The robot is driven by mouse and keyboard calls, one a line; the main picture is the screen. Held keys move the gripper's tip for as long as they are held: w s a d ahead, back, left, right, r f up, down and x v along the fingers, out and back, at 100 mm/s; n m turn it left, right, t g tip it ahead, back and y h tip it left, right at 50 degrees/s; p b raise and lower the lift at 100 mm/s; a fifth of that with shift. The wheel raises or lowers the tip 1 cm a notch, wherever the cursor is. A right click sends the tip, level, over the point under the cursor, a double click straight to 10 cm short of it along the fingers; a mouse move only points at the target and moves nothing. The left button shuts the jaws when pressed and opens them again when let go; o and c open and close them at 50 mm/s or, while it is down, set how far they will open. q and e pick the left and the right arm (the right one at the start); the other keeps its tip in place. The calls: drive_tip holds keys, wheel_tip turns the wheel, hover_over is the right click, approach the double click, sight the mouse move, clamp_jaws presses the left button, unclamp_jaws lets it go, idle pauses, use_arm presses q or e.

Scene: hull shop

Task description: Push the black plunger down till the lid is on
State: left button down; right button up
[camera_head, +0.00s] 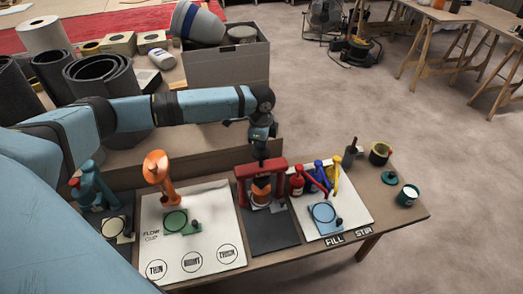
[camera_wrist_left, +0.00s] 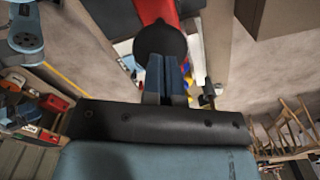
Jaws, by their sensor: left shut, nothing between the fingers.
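A red press (camera_head: 279,168) stands on a dark mat on the bench. Its black plunger knob (camera_wrist_left: 158,40) shows in the left wrist view, with the red frame (camera_wrist_left: 155,8) behind it. In the head view the knob is mostly hidden by my gripper. My left gripper (camera_head: 261,152) points down over the top of the press, shut and empty. Its fingertips (camera_wrist_left: 166,64) reach the knob's edge in the left wrist view; I cannot tell whether they touch. An orange tin (camera_head: 260,197) sits under the press; its lid is not clearly visible. My right gripper is not in view.
Red, blue and yellow bottles (camera_head: 320,175) stand close to the right of the press. An orange stand (camera_head: 159,177) is on the white flow-cup board (camera_head: 205,225) to the left. A green-and-white can (camera_head: 407,195) is near the right end. A grey crate (camera_head: 228,75) stands behind.

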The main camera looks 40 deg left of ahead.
sight(261, 155)
use_arm(q)
drive_tip(key=shift+f, duration=1.25)
drive_tip(key=shift+f+b, duration=0.35)
drive_tip(key=shift+f, duration=1.3)
wheel_tip(261, 155, up, 4)
drive_tip(key=p, duration=0.4)
wheel_tip(261, 155, up, 3)
drive_tip(key=p, duration=0.3)
drive_tip(key=shift+r+p, duration=0.1)
drive_tip(key=shift+p, duration=0.2)
wheel_tip(261, 155, up, 4)
drive_tip(key=p, duration=0.4)
